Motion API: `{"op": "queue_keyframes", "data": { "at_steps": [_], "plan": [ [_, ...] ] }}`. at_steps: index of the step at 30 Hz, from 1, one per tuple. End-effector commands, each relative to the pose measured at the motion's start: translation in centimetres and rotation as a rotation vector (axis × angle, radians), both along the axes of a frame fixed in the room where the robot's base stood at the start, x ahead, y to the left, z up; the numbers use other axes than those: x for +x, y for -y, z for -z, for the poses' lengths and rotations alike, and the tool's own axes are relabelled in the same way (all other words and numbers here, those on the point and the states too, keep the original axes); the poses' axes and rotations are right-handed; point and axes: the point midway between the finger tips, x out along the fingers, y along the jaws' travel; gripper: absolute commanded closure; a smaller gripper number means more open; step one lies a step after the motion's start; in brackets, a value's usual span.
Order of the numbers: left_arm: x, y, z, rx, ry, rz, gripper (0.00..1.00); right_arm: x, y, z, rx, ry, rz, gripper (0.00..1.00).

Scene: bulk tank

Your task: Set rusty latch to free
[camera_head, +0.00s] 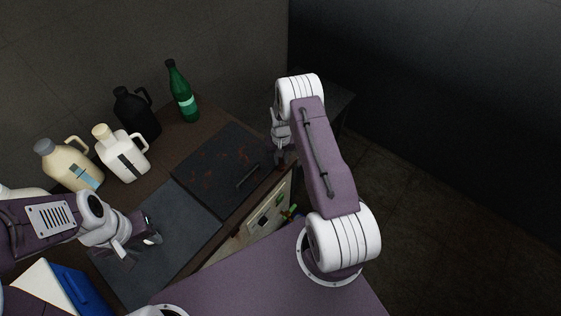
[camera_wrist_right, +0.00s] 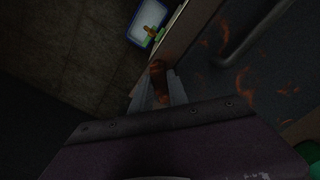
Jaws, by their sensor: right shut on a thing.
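The rusty latch (camera_wrist_right: 157,72) is a small orange-brown piece at the edge of the tank top in the right wrist view. My right gripper (camera_wrist_right: 158,88) has its two fingers around it and is shut on it. In the head view my right gripper (camera_head: 281,158) is at the far right corner of the rust-stained dark lid (camera_head: 215,165), and the latch is mostly hidden there. The lid lies flat and has a bar handle (camera_head: 248,177). My left gripper (camera_head: 151,230) is empty above the plain dark panel (camera_head: 185,230); its finger gap is unclear.
A green bottle (camera_head: 182,92), a black jug (camera_head: 137,112), a white jug (camera_head: 122,155) and a cream jug (camera_head: 70,165) stand along the back. A blue thing (camera_head: 75,290) is at lower left. Open floor (camera_head: 440,200) lies to the right.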

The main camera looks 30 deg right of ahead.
Motion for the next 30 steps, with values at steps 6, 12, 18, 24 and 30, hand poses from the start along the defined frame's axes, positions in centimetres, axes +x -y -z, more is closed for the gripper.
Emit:
{"op": "queue_keyframes", "data": {
  "at_steps": [6, 12, 18, 24, 30],
  "plan": [
    [0.0, 0.0, 1.2, 0.0, 0.0, 0.0, 0.64, 0.0, 0.2, 0.1, -0.001, 0.003, 0.205, 1.0],
    [0.0, 0.0, 1.8, 0.0, 0.0, 0.0, 0.64, -0.1, 0.3, 0.1, -0.001, 0.003, 0.386, 1.0],
    [0.0, 0.0, 2.3, 0.0, 0.0, 0.0, 0.64, -0.2, 0.4, 0.0, -0.001, 0.003, 0.541, 1.0],
    [0.0, 0.0, 2.6, 0.0, 0.0, 0.0, 0.64, -0.2, 0.4, 0.0, -0.001, 0.003, 0.656, 1.0],
    [0.0, 0.0, 2.7, 0.0, 0.0, 0.0, 0.64, -0.3, 0.5, -0.1, -0.001, 0.003, 0.723, 1.0]
  ]
}}
